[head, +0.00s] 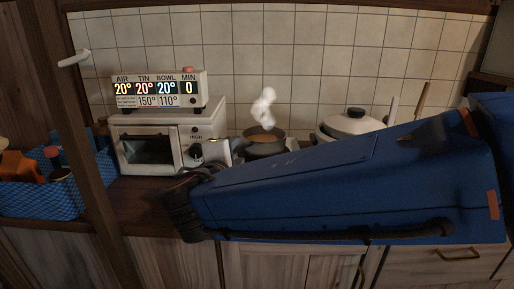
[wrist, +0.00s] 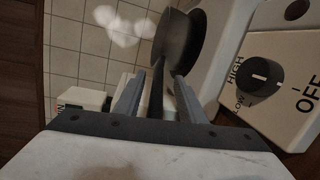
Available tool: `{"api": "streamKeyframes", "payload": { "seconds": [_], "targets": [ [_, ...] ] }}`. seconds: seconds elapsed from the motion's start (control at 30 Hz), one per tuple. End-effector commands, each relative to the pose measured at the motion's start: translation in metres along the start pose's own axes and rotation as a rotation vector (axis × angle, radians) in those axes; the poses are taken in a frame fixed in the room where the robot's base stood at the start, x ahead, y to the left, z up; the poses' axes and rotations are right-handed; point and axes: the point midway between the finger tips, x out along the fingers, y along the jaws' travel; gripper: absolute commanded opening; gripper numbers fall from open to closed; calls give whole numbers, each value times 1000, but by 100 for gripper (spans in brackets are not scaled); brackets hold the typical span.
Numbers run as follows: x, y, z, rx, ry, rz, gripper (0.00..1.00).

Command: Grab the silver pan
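A dark grey metal pan (head: 264,149) with brownish contents stands on the stove, left of a white lidded pot, in the head view. White steam rises above it. In the wrist view the pan (wrist: 183,42) is at top centre, and its dark handle (wrist: 157,92) runs down between my fingers. My gripper (wrist: 160,80) is open around the handle, with a gap visible on both sides. I cannot tell how deep the handle sits between the fingers. In the head view my blue arm covers the front of the counter and the lower part of the pan.
A white toaster oven (head: 150,146) with a display box (head: 158,92) on top stands left of the pan. The white lidded pot (head: 350,122) is to the right, partly behind my arm. A blue basket (head: 40,198) is at far left. A stove knob (wrist: 258,78) is near my gripper.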

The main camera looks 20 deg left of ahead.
Motion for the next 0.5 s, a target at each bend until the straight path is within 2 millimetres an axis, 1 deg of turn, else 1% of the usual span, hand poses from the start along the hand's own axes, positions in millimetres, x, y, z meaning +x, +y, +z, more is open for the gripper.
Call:
{"api": "streamKeyframes", "payload": {
  "seconds": [0.1,0.2,0.3,0.5],
  "targets": [
    [16,3,3,0,-3,0,37],
    [26,3,2,0,-2,1,37],
    [32,3,3,1,-1,0,37],
    [32,3,2,1,0,0,37]
  ]
}}
